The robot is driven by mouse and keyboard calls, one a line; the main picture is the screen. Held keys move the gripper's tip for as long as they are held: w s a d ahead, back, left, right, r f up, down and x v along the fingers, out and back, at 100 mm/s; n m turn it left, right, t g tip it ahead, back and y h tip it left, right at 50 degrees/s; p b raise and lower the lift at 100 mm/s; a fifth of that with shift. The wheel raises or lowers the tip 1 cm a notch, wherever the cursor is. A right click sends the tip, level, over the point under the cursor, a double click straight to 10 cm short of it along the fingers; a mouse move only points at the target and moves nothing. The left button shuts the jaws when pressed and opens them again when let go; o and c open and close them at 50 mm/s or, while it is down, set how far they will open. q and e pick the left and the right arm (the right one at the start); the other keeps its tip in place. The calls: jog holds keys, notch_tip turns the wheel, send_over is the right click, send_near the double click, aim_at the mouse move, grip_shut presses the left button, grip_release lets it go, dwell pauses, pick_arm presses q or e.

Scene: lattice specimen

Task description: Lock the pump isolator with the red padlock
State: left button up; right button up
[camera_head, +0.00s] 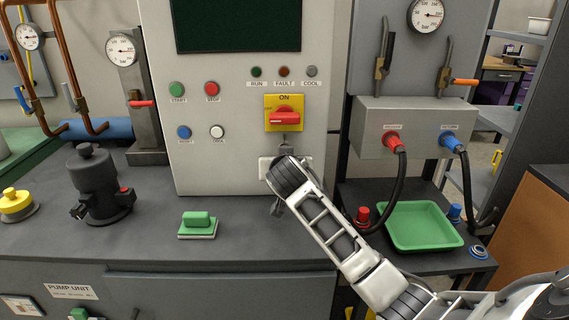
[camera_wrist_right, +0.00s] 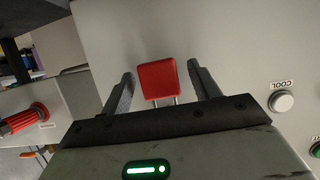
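The pump isolator (camera_head: 284,113) is a yellow plate marked ON on the grey cabinet front, with a red handle lying across it. My right arm reaches in from the lower right, and its wrist is just below the isolator. In the right wrist view a red padlock (camera_wrist_right: 158,82) with silver shackle legs is between the two fingers of my right gripper (camera_wrist_right: 160,68). Narrow gaps show between the padlock and both fingers, so the gripper looks open. The shackle's far end is hidden by the gripper body. In the head view the padlock is hidden. My left gripper is out of view.
Push buttons and lamps sit around the isolator on the cabinet (camera_head: 240,170). A green block (camera_head: 197,222) lies on the worktop, with a dark pump-like unit (camera_head: 97,187) to its left. A green tray (camera_head: 445,243) and hoses are at the right. The worktop's middle is largely clear.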

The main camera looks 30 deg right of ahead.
jog(key=o, duration=0.5)
jog(key=shift+s+a, duration=0.1)
pick_arm(q)
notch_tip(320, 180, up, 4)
jog(key=p, duration=0.3)
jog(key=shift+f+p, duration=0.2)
jog(key=shift+p, duration=0.1)
pick_arm(e)
jog(key=v, duration=0.5)
pick_arm(q)
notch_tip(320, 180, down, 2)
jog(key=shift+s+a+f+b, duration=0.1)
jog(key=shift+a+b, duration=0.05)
jog(key=shift+b, duration=0.55)
pick_arm(e)
jog(key=v, duration=1.5)
jog(key=shift+s+a+r, duration=0.15)
jog(key=shift+s+a, duration=0.05)
jog(key=shift+s, duration=0.15)
